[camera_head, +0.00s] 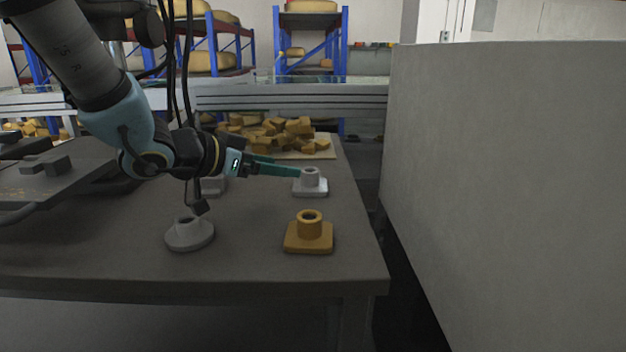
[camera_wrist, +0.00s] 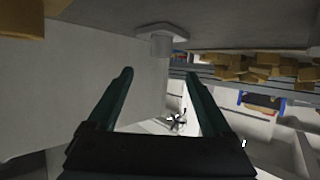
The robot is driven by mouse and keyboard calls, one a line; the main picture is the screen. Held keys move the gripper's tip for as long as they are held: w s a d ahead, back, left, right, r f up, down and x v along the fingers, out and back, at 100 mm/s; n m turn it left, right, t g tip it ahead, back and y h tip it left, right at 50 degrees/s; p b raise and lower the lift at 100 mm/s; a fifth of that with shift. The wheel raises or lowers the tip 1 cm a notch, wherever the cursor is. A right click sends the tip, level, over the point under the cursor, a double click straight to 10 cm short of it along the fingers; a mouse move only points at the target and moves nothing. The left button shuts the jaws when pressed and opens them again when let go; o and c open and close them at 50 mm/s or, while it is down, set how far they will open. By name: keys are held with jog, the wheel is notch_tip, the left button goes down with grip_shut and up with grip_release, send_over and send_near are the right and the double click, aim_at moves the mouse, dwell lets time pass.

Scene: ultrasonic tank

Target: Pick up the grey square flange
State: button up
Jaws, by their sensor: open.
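The grey square flange (camera_head: 311,189) stands upright on the table near its right edge, a light square base with a round hollow neck. My gripper (camera_head: 287,166) is open and empty, its teal fingers reaching from the left towards the flange's neck. One fingertip appears at or just in front of the neck; I cannot tell whether they touch. In the wrist view, which is upside down, the flange (camera_wrist: 161,41) hangs from the top, just beyond and between the fingertips (camera_wrist: 158,74).
A yellow square flange (camera_head: 309,239) stands in front, and a grey round flange (camera_head: 189,236) at front left. Another grey part (camera_head: 212,186) is partly hidden behind my arm. Yellow pieces (camera_head: 270,134) are heaped behind. A tall grey wall (camera_head: 510,180) stands right of the table (camera_head: 240,262).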

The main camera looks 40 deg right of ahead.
aim_at(311, 172)
jog(key=b+x, duration=0.1)
jog(key=x, duration=0.9)
jog(key=shift+d+f+b, duration=0.1)
jog(key=shift+f+b, duration=0.05)
jog(key=shift+b, duration=0.15)
grip_shut()
dwell(0.4)
